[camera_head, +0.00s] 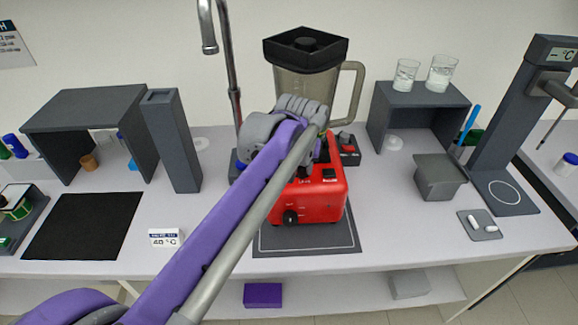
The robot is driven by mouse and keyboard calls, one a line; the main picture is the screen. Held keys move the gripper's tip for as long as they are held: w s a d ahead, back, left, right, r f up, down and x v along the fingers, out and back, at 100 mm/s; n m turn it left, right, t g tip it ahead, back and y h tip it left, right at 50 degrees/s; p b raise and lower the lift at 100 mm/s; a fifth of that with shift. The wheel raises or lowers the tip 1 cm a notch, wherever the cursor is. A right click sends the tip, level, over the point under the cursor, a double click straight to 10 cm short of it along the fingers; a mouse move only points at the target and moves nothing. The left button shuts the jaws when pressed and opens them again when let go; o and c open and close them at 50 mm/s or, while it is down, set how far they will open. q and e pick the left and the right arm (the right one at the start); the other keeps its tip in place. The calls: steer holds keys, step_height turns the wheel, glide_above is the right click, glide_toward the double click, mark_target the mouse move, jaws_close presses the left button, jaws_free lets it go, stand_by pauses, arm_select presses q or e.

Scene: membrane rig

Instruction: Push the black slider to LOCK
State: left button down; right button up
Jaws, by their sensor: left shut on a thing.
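A blender with a red base (325,200) stands on a dark outlined mat at the middle of the bench. Its clear jar (345,85) has a black lid and a handle on the right. The base carries a black round knob (291,217) and a small black switch (329,174). I cannot make out a LOCK mark or tell which part is the black slider. My left gripper (323,138) is at the top of the base, in front of the jar's lower part. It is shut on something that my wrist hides. My right gripper is not in view.
A small dark box (348,155) sits right behind the base. A grey shelf (420,94) with two glasses and a grey bin (441,180) stand to the right. A dark upright block (172,145) and a small display (165,238) are left.

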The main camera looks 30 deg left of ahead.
arm_select(q)
steer(key=shift+w+d, duration=0.1)
steer(key=c, duration=0.7)
jaws_free()
steer(key=shift+w+d, duration=0.1)
steer(key=shift+d, duration=0.1)
steer(key=shift+o, duration=0.2)
steer(key=shift+a, duration=0.1)
steer(key=shift+r, duration=0.15)
steer(key=v, duration=1)
steer(key=shift+s+r, duration=0.2)
steer(key=shift+s, duration=0.05)
steer(key=s+d+f+m, duration=0.1)
steer(key=s+d+f, duration=0.1)
steer(key=s+f, duration=0.7)
steer(key=s+d+f+m+t+h, duration=0.1)
steer(key=s+d+f+m, duration=0.1)
steer(key=s+f, duration=0.6)
step_height(320, 180, down, 7)
steer(key=shift+s+d+r+t, duration=0.15)
steer(key=shift+s+d+t, duration=0.2)
steer(key=shift+d, duration=0.4)
